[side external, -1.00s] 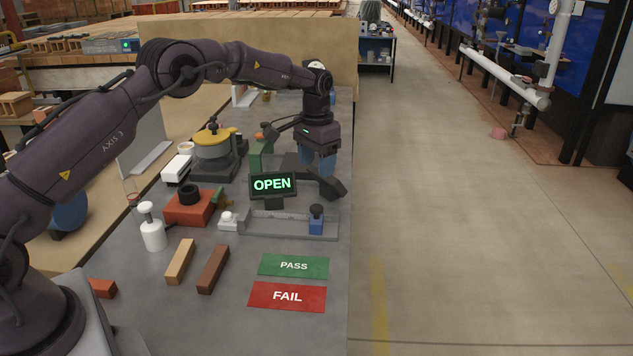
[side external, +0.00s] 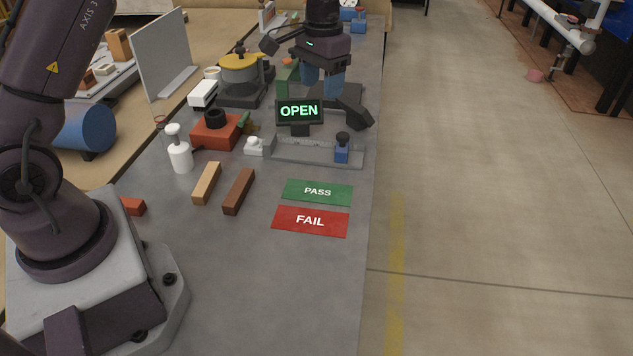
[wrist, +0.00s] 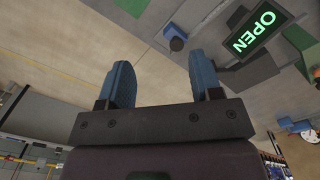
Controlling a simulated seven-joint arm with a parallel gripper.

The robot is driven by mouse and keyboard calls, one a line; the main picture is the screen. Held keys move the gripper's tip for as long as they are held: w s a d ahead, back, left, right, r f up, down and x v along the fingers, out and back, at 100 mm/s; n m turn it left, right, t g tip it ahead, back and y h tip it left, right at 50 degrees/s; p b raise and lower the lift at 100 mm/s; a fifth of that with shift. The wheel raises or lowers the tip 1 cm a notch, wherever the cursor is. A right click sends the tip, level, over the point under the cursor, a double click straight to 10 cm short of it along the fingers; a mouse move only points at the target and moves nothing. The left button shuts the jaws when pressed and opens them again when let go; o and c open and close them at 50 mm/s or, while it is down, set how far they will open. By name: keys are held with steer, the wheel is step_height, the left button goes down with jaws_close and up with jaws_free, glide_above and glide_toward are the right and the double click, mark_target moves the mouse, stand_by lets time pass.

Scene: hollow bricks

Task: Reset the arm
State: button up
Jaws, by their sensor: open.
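My gripper (side external: 322,86) points down, open and empty, just behind the lit OPEN sign (side external: 299,111) at the back of the grey fixture. In the wrist view my gripper (wrist: 160,62) shows two blue fingers spread apart with nothing between them. The OPEN sign also shows in the wrist view (wrist: 257,27), at the upper right. A blue block with a dark knob (side external: 342,150) stands at the right end of the grey fixture tray (side external: 300,154). My arm's upper links leave the top of the side view.
A tan bar (side external: 207,183) and a brown bar (side external: 239,191) lie left of the green PASS plate (side external: 318,192) and red FAIL plate (side external: 311,221). A white bottle (side external: 180,156) and a yellow-topped device (side external: 243,75) stand at left. The front bench is clear.

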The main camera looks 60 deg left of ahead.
steer(key=s+d+r+t, duration=0.2)
steer(key=s+r, duration=0.2)
steer(key=s, duration=0.5)
steer(key=s+d+r+t, duration=0.2)
steer(key=s+d+r, duration=0.1)
steer(key=s, duration=0.6)
steer(key=s+d+r+t, duration=0.1)
steer(key=s+d+r, duration=0.1)
steer(key=s+r, duration=0.4)
steer(key=s, duration=0.3)
steer(key=shift+d+m+t, duration=0.15)
steer(key=shift+m+t, duration=0.25)
